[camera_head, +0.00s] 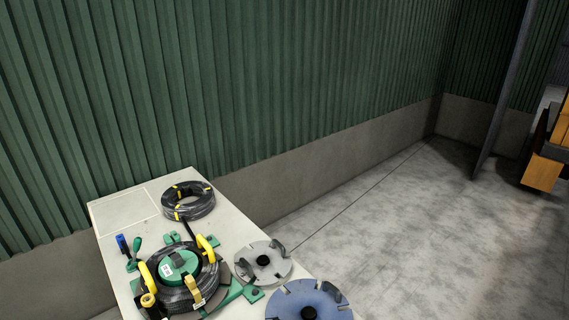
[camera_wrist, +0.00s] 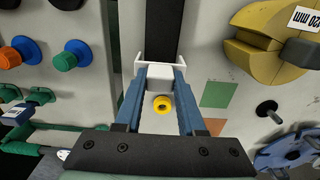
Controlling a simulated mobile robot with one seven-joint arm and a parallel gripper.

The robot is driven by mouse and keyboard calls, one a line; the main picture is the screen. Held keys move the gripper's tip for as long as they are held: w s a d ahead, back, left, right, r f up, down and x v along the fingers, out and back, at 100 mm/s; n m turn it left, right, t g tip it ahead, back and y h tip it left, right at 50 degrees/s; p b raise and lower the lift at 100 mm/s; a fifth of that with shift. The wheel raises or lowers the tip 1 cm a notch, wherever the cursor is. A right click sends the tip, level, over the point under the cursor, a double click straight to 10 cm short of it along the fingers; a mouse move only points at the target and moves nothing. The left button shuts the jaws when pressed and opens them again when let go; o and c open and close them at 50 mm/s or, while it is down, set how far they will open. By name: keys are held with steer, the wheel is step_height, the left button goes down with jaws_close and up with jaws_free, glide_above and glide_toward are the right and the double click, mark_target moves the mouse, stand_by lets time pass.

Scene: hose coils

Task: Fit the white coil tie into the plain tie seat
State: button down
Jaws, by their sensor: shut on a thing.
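My gripper (camera_wrist: 161,80) has its two blue fingers closed on the white coil tie (camera_wrist: 160,70), a small white piece with a wider, flanged far edge, in the wrist view. A black strap or bar (camera_wrist: 166,30) runs straight away beyond it; I cannot tell whether the two are joined. A small yellow ring (camera_wrist: 162,104) shows between the fingers. My gripper does not show in the head view. I cannot make out the plain tie seat with certainty in either view.
On the table (camera_head: 112,238), a black hose coil with yellow parts surrounds a green hub (camera_head: 177,266). Another black coil (camera_head: 188,202) lies behind. A grey disc (camera_head: 263,264) and blue disc (camera_head: 335,308) stand right.

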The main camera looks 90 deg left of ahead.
steer(key=shift+r, duration=0.35)
steer(key=shift+r+p, duration=0.1)
steer(key=shift+p, duration=0.2)
step_height(320, 180, up, 5)
steer(key=p, duration=0.4)
steer(key=shift+f, duration=0.2)
steer(key=shift+r, duration=0.7)
steer(key=shift+s, duration=0.1)
